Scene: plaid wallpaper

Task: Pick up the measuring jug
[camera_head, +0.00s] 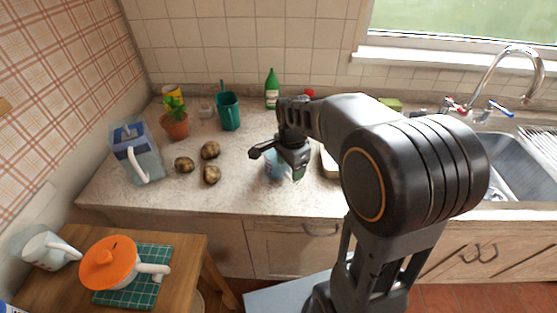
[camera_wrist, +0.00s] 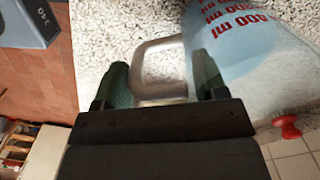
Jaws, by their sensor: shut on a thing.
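The measuring jug (camera_wrist: 250,60) is pale blue and see-through with red markings. It fills the upper right of the wrist view, and its clear loop handle (camera_wrist: 143,70) lies between the green-tipped fingers of my gripper (camera_wrist: 162,78). My gripper is shut on that handle. In the head view my gripper (camera_head: 295,168) is over the front part of the worktop, and the jug (camera_head: 273,168) shows only in part beside and behind it. I cannot tell whether the jug's base touches the worktop.
Several potatoes (camera_head: 210,150) lie left of the jug on the worktop (camera_head: 235,190). A blue-lidded filter jug (camera_head: 147,165), a potted plant (camera_head: 175,125), a teal container (camera_head: 228,112) and a green bottle (camera_head: 271,90) stand farther left and back. The sink (camera_head: 500,160) is at right.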

